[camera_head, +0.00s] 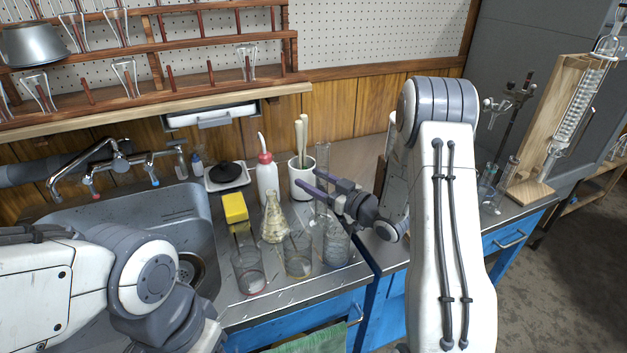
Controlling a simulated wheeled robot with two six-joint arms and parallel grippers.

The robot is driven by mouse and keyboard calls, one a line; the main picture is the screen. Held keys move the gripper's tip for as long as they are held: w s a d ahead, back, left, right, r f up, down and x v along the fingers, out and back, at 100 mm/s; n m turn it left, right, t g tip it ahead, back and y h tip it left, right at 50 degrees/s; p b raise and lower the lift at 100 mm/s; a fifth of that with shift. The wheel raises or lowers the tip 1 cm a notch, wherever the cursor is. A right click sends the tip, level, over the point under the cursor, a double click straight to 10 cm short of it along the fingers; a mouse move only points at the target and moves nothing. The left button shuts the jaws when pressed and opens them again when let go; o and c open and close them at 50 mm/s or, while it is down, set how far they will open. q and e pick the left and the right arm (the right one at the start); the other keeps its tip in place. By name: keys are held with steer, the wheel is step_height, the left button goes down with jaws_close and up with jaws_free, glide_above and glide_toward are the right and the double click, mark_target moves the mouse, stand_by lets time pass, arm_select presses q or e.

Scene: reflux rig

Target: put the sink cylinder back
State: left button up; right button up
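A tall, clear glass cylinder (322,157) stands upright on the counter side of the sink, at the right gripper. My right gripper (308,179) reaches in from the right, with its two dark fingers at the cylinder's middle. The fingers are a little apart and the glass seems to pass between them. I cannot tell whether they press on it. The cylinder's lower part is partly hidden by the fingers, and its foot is hard to make out among the glassware. My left arm crosses the lower left, and its fingertips are out of view.
The steel sink (185,225) is at the left. Close by on the counter stand a conical flask (274,222), several beakers (298,254), a red-capped wash bottle (267,182), a white pot (301,180) and a yellow sponge (235,208). A glassware rack (165,85) hangs above.

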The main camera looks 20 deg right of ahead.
steer(key=v, duration=1.2)
steer(key=shift+r, duration=0.1)
stand_by(0.4)
